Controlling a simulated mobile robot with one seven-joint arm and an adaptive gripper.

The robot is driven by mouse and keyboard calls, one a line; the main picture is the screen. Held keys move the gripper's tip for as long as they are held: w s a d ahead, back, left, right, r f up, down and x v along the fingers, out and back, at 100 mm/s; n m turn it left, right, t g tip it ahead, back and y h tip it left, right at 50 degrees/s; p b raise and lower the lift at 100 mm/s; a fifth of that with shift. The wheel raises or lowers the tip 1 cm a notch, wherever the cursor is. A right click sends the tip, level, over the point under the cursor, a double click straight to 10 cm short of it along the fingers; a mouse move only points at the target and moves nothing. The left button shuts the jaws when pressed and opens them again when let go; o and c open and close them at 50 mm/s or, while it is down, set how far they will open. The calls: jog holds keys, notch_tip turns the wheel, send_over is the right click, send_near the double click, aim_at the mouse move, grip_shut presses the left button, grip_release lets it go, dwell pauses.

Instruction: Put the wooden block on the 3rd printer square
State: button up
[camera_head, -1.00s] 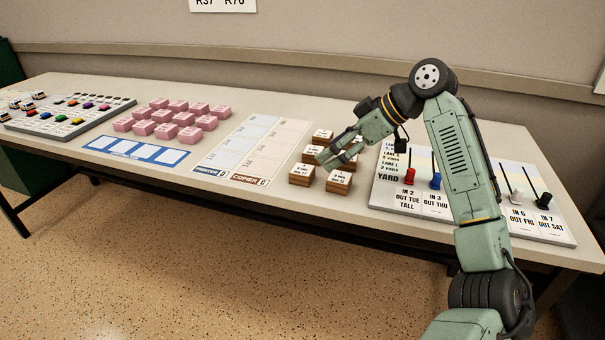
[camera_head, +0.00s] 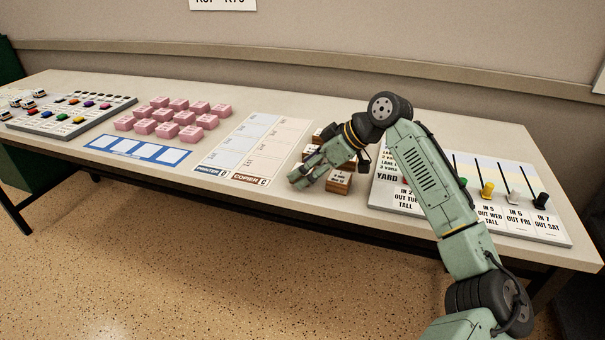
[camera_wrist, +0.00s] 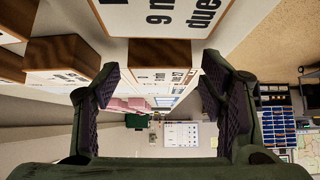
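Several wooden blocks with white printed labels stand in a group right of the strips; the front right one (camera_head: 339,182) and a back one (camera_head: 310,151) show in the head view. My gripper (camera_head: 299,182) is over the group's front left corner and hides the block there. In the wrist view my gripper (camera_wrist: 158,95) is open, with a wood-sided block (camera_wrist: 160,52) in the gap beyond the fingertips; I cannot tell whether they touch it. The pale printer strip (camera_head: 238,143) has several marked squares and no block on it. Its square numbers are too small to read.
The copier strip (camera_head: 272,150) lies between the printer strip and the blocks. Pink blocks (camera_head: 167,130) and a blue-edged card (camera_head: 137,150) are to the left. A lane board (camera_head: 510,220) with coloured pegs is to the right, partly behind my arm. The table's front edge is close.

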jog(key=c, duration=1.3)
jog(key=shift+o, duration=0.2)
